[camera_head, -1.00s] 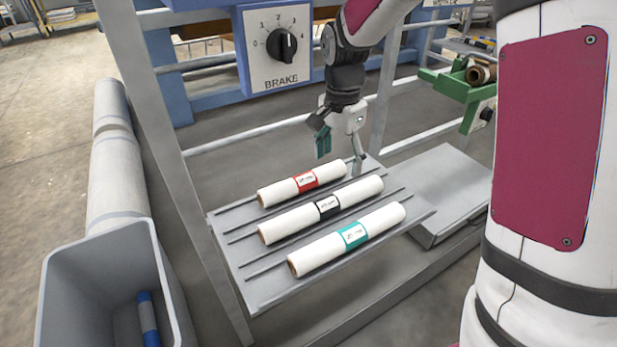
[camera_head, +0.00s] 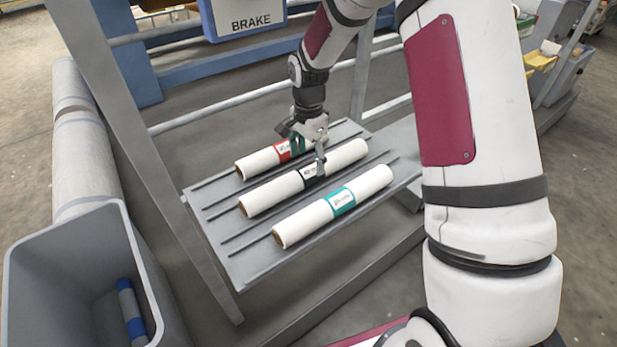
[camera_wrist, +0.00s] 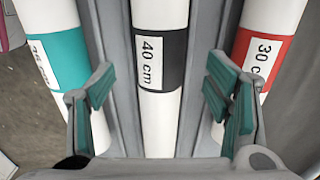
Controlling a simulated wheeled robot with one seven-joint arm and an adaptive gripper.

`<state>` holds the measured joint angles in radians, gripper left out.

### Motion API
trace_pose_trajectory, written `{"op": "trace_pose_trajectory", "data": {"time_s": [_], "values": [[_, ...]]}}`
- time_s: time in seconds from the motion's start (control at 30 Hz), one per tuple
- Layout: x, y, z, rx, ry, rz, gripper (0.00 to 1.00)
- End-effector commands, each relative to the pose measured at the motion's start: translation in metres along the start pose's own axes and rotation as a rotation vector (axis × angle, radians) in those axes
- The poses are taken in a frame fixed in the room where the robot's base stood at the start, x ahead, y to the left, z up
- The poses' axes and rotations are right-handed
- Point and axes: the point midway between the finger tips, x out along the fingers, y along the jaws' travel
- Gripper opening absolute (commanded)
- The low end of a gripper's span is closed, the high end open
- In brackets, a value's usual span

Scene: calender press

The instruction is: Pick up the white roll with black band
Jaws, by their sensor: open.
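The white roll with black band (camera_head: 272,191) lies in the middle of three rolls on a grey ribbed shelf (camera_head: 232,258). In the wrist view its black band (camera_wrist: 160,62) carries a "40 cm" label and sits centred between the finger pads. My gripper (camera_head: 306,156) is open over the band, with its fingers on either side of the roll. It also shows in the wrist view (camera_wrist: 163,100), its green pads spread apart with a gap to the roll on each side. How far down the fingers reach beside the roll is hard to tell.
A white roll with red band (camera_head: 258,162) lies behind, and one with teal band (camera_head: 300,222) in front, both close to the fingers. Thin ridges separate the rolls. A frame post (camera_head: 125,125) rises beside the shelf.

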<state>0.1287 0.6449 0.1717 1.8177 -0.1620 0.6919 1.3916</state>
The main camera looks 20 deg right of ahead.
Motion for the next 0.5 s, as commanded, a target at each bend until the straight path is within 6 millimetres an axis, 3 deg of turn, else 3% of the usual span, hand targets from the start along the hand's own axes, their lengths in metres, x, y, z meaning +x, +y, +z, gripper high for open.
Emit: {"op": "trace_pose_trajectory", "data": {"time_s": [0.17,0.5], "values": [[0.01,0.0,0.0,-0.001,-0.001,0.001,0.72],[0.052,0.0,0.0,0.0,-0.001,0.001,0.72]]}}
